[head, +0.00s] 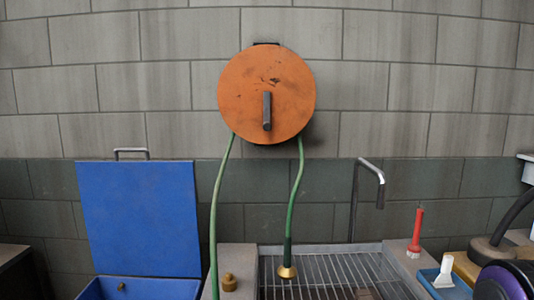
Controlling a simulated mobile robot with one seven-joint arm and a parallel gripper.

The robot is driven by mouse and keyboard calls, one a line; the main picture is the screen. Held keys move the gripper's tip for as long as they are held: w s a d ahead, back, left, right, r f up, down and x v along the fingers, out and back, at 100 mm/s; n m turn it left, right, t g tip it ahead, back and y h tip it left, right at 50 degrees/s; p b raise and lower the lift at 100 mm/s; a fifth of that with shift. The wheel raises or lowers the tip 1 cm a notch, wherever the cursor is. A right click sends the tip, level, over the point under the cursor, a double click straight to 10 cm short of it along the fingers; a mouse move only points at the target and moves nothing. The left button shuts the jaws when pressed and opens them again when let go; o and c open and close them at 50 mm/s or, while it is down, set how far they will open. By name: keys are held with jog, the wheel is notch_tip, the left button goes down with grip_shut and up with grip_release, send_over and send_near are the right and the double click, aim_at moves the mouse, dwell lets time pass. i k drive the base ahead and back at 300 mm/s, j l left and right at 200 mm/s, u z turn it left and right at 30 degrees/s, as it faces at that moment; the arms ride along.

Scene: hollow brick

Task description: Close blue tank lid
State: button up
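The blue tank lid (140,220) stands raised and nearly upright against the wall at the left. A grey metal handle (131,151) sits on its top edge. The blue tank (140,290) is below it, at the bottom left, with only its upper part in the frame. A small dark knob or fitting (121,287) shows inside the tank opening. The lower part of the tank is cut off. My gripper is not in the head view.
An orange hose reel (245,95) hangs on the brick wall, its green hose (292,200) hanging down. A sink with a wire grate (325,272) and a tap (371,170) stands right of the tank. A red bottle (416,230) and a blue tray (455,290) stand further right.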

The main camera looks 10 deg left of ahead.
aim_at(141, 218)
jog(key=k+j+u, duration=0.15)
jog(key=k+j, duration=0.15)
jog(key=k+j+u, duration=0.1)
jog(key=k+j, duration=0.15)
jog(key=j, duration=0.2)
jog(key=j+u, duration=0.2)
jog(key=j, duration=0.6)
